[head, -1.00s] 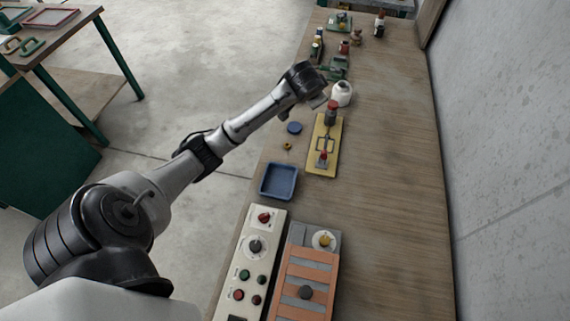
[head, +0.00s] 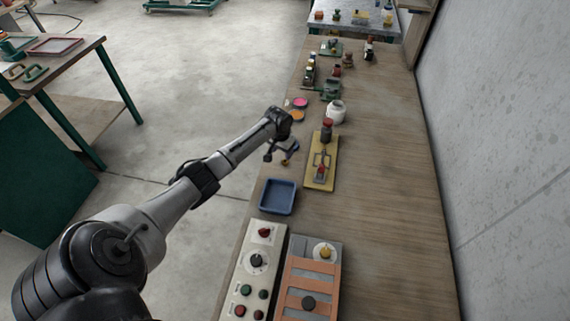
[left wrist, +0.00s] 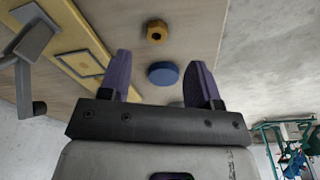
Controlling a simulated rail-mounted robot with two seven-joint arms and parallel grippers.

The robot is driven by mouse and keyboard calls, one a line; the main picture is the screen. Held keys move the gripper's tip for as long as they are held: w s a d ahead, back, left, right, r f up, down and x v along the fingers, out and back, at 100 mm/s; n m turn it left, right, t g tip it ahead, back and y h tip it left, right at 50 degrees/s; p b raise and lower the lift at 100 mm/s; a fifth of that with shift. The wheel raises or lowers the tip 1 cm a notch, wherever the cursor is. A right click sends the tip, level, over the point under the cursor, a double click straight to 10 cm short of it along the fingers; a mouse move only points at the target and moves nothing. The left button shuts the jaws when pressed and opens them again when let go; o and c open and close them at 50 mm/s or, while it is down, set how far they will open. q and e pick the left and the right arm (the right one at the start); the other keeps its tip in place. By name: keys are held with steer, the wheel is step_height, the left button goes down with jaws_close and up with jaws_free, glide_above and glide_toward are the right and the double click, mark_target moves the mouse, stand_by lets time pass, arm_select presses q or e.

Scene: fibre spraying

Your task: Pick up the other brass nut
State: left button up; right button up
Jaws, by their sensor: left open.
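A brass nut (head: 284,162) lies on the wooden bench, between the blue tray and the blue disc. It shows clearly in the left wrist view (left wrist: 156,31), flat with its dark hole visible. My left gripper (head: 281,152) is open and empty, its purple fingers low by the nut. In the left wrist view the nut lies beyond the fingertips, roughly centred between them, with no contact visible. The blue disc (left wrist: 163,73) shows between the fingers there; my gripper largely covers it in the head view. My right gripper is out of view.
A yellow board (head: 320,175) with a toggle clamp lies right of the nut. The blue tray (head: 278,211) looks empty. A control box (head: 257,262) and an orange-slatted panel (head: 300,276) stand nearer. A white jar (head: 336,111) stands beyond. The right bench side is clear.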

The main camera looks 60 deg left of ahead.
mark_target(285, 161)
arm_select(q)
steer(key=shift+w+a+f, duration=0.1)
steer(key=shift+w+f, duration=0.05)
steer(key=shift+f, duration=0.55)
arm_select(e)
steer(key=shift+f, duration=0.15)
arm_select(q)
steer(key=shift+f, duration=0.4)
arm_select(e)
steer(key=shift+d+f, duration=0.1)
arm_select(q)
steer(key=f, duration=0.2)
steer(key=w+f+b, duration=0.1)
steer(key=f, duration=0.1)
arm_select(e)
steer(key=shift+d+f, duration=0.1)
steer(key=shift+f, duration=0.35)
arm_select(q)
steer(key=shift+f, duration=0.35)
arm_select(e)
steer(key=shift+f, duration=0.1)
arm_select(q)
steer(key=shift+c, duration=0.2)
steer(key=c, duration=1)
